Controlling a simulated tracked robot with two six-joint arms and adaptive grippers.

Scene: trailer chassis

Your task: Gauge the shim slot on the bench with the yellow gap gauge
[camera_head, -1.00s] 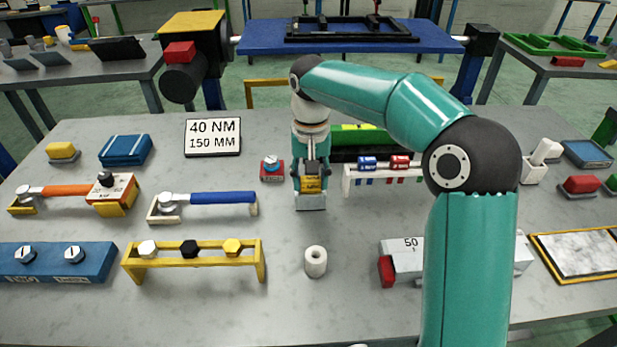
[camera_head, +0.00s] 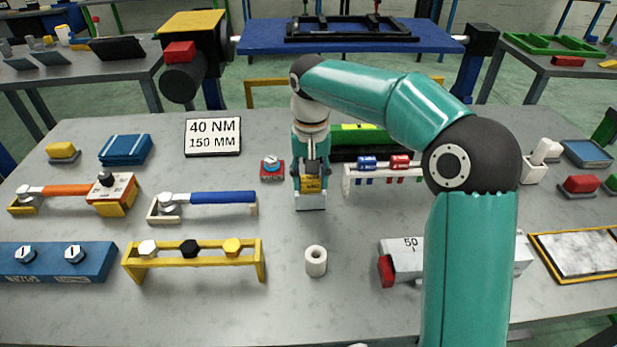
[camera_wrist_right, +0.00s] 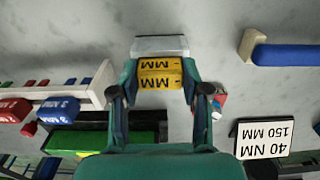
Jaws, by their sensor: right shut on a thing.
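My right gripper (camera_head: 311,180) is shut on the yellow gap gauge (camera_head: 312,184) over the middle of the bench. In the right wrist view the gauge (camera_wrist_right: 160,73) sits between both fingers, with upside-down "MM" lettering. A pale grey block (camera_head: 311,202), which looks like the shim slot, is right at the gauge's near side. It also shows in the right wrist view (camera_wrist_right: 160,46), just beyond the gauge. The gauge's lower end is hidden, so I cannot tell how deep it sits in the slot. My left gripper is not in view.
A rack (camera_head: 347,182) with blue and red gauges (camera_head: 367,163) stands just right of the gripper. A small red block with a round top (camera_head: 271,169) is close on the left. A white cylinder (camera_head: 316,261) stands in front. The bench between has some clear room.

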